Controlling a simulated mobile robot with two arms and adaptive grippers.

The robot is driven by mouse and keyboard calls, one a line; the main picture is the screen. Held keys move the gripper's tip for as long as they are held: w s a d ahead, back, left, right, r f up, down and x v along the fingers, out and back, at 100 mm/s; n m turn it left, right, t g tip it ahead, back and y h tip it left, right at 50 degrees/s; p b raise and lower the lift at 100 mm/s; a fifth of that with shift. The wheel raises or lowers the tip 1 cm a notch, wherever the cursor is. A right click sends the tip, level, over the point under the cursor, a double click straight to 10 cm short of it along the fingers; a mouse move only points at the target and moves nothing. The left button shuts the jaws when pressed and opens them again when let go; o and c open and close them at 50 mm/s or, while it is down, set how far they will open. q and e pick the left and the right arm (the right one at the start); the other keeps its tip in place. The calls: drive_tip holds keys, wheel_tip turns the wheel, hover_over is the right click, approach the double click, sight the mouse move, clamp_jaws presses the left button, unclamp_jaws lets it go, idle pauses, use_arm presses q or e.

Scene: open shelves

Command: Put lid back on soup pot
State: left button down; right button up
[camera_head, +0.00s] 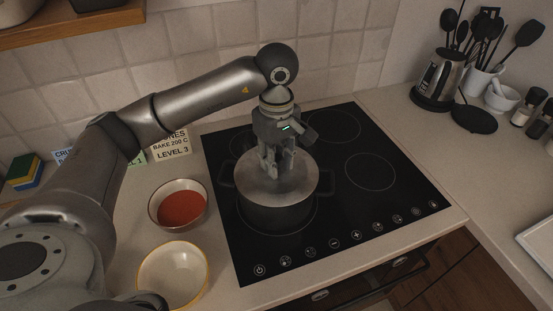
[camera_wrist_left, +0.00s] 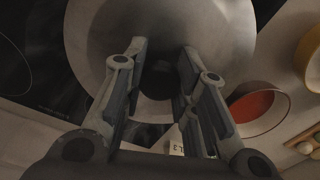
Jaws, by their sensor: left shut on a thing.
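The soup pot (camera_head: 275,215) stands on the front left of the black cooktop. The grey round lid (camera_head: 295,178) is over the pot's mouth and looks level; whether it is fully seated I cannot tell. My left gripper (camera_head: 277,170) points down over the lid's middle, shut on its knob. In the left wrist view, the lid (camera_wrist_left: 110,30) fills the upper middle, and the dark knob (camera_wrist_left: 159,80) lies between the fingers of the left gripper (camera_wrist_left: 160,62). The fingers partly hide the knob. My right gripper does not show.
A bowl of red soup or sauce (camera_head: 181,208) and an empty cream bowl (camera_head: 172,275) stand left of the cooktop (camera_head: 400,205). A kettle (camera_head: 437,80), utensils and a mortar (camera_head: 502,96) are at the back right. The cooktop's right side is clear.

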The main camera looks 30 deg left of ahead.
use_arm(q)
drive_tip(key=shift+b, duration=0.3)
idle(0.5)
idle(0.4)
drive_tip(key=c, duration=1.1)
unclamp_jaws()
drive_tip(key=shift+o, duration=0.6)
drive_tip(key=o, duration=0.4)
drive_tip(key=shift+r+p, duration=1.75)
drive_tip(key=shift+r, duration=1.75)
